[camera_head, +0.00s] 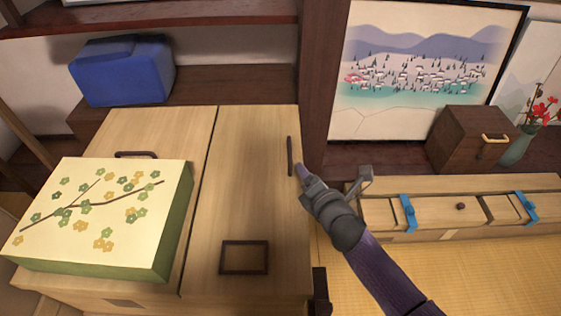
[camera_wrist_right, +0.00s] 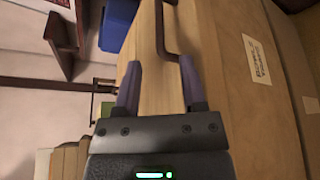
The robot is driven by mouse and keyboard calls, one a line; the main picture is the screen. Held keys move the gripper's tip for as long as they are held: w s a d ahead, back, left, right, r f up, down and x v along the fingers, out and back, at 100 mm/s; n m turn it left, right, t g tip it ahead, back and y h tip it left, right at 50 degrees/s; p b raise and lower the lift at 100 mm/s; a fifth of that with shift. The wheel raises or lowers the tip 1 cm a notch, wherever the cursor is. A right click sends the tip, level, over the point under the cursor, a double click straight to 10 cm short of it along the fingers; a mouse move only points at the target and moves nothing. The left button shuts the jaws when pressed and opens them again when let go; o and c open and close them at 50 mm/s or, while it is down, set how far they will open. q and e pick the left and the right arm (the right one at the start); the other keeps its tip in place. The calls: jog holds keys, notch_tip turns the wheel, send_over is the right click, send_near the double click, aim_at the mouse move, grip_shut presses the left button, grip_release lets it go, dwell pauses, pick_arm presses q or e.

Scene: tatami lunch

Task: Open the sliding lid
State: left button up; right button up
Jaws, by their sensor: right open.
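A large pale wooden chest has a top of two panels parted by a dark seam. The right panel (camera_head: 243,165) carries a dark bar handle (camera_head: 290,156) along its right edge and a dark square frame (camera_head: 243,258) near the front. The left panel (camera_head: 160,130) has a dark handle (camera_head: 136,154) towards the back. My right gripper (camera_head: 300,169) is open and empty, close to the right of the bar handle. In the right wrist view, a dark handle (camera_wrist_right: 160,35) lies just ahead of the purple fingertips (camera_wrist_right: 161,75). My left gripper is out of view.
A box with a flower-branch top (camera_head: 100,215) rests on the left panel. A blue bundle (camera_head: 122,72) sits behind the chest. Tatami (camera_head: 480,270) is clear at lower right.

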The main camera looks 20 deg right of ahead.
aim_at(294, 157)
jog(key=b+x, duration=0.2)
jog(key=x, duration=0.2)
jog(key=b+x, duration=0.2)
jog(key=x, duration=0.2)
jog(key=shift+f+b, duration=0.25)
jog(key=shift+b, duration=0.1)
jog(key=shift+w+r, duration=0.15)
jog(key=shift+w, duration=0.5)
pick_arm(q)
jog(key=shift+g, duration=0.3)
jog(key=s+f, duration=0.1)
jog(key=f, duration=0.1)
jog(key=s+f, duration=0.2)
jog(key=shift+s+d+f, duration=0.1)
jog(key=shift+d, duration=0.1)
pick_arm(e)
grip_shut()
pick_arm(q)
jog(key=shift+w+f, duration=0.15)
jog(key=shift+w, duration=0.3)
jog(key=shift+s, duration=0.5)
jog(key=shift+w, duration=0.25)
